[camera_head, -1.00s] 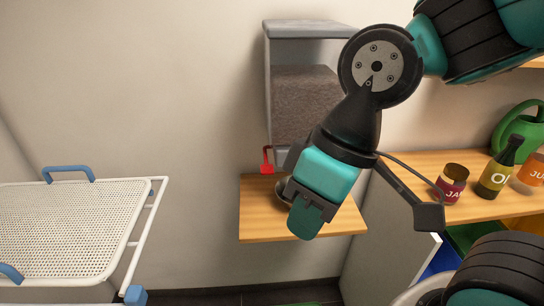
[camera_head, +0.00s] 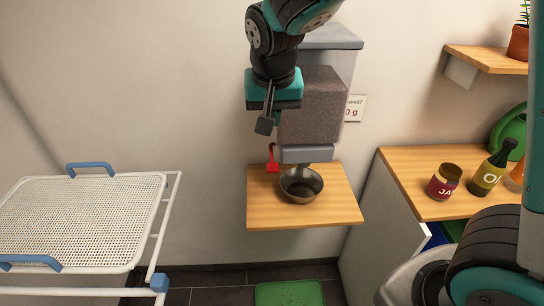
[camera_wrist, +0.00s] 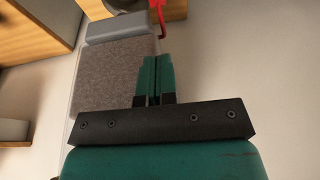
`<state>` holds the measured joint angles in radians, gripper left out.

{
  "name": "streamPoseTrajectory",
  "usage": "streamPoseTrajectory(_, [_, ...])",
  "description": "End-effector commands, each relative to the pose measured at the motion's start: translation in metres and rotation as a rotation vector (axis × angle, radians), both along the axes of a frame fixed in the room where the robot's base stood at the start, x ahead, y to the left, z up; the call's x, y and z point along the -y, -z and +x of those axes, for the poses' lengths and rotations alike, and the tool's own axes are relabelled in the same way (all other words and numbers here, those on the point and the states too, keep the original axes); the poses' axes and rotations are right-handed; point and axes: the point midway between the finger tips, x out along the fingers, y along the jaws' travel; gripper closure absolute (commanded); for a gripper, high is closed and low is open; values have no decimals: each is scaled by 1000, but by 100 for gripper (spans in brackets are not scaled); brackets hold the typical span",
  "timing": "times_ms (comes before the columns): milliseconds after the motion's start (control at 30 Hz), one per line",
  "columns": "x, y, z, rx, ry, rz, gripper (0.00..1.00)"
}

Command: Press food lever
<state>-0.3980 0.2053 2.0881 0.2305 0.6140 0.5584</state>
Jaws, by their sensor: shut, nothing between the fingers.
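The food dispenser (camera_head: 312,104) is a wall-mounted grey unit with a hopper of brown food. The red food lever (camera_head: 272,158) hangs at its lower left side and also shows at the top of the wrist view (camera_wrist: 157,15). A metal bowl (camera_head: 301,184) stands below the spout on a wooden shelf.
A white perforated rack (camera_head: 75,215) with blue handles stands at the left. A wooden counter (camera_head: 405,165) at the right holds a jar (camera_head: 444,183) and a bottle (camera_head: 490,172). A sign (camera_head: 355,108) hangs beside the dispenser. The wall left of the dispenser is clear.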

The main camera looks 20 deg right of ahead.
Motion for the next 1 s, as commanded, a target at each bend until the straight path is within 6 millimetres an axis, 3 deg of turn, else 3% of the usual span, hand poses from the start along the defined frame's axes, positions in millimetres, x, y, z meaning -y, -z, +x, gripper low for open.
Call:
streamPoseTrajectory(167, [3,23,5,-8,1,-1,100])
streamPoseTrajectory(600, [9,108,25,-7,-2,-2,100])
streamPoseTrajectory(800, [9,128,25,-3,-1,0,100])
streamPoseTrajectory(1000, [8,133,25,-2,-1,0,100])
